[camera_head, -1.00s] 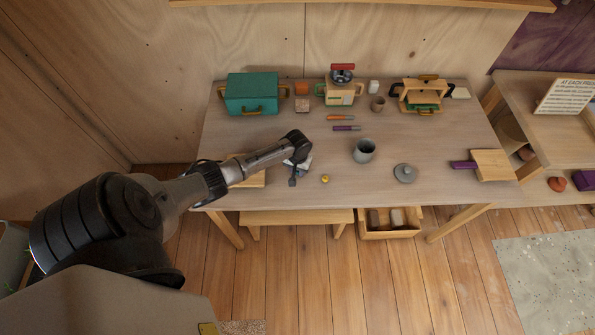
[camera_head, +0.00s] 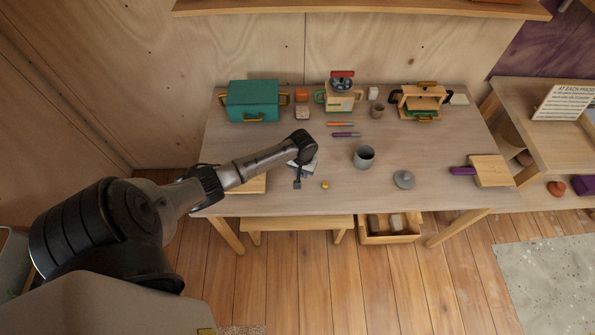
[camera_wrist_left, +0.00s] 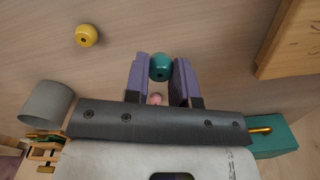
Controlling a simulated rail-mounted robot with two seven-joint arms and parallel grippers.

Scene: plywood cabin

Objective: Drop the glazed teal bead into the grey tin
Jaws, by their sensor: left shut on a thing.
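The glazed teal bead (camera_wrist_left: 160,67) sits between the purple finger pads of my left gripper (camera_wrist_left: 161,72) in the left wrist view, and the gripper is shut on it. In the head view my left gripper (camera_head: 298,180) is over the front left part of the table; the bead cannot be made out there. The grey tin (camera_head: 363,157) stands upright and open-topped on the table, to the right of the gripper. It also shows at the left edge of the left wrist view (camera_wrist_left: 46,104). Its grey lid (camera_head: 404,179) lies apart from it. My right gripper is not in view.
A yellow bead (camera_head: 325,184) lies on the table close to the gripper. A pink thing (camera_wrist_left: 156,98) shows behind the fingers. Two markers (camera_head: 345,134) lie behind the tin. A teal case (camera_head: 254,100) stands at the back left. The table around the tin is mostly clear.

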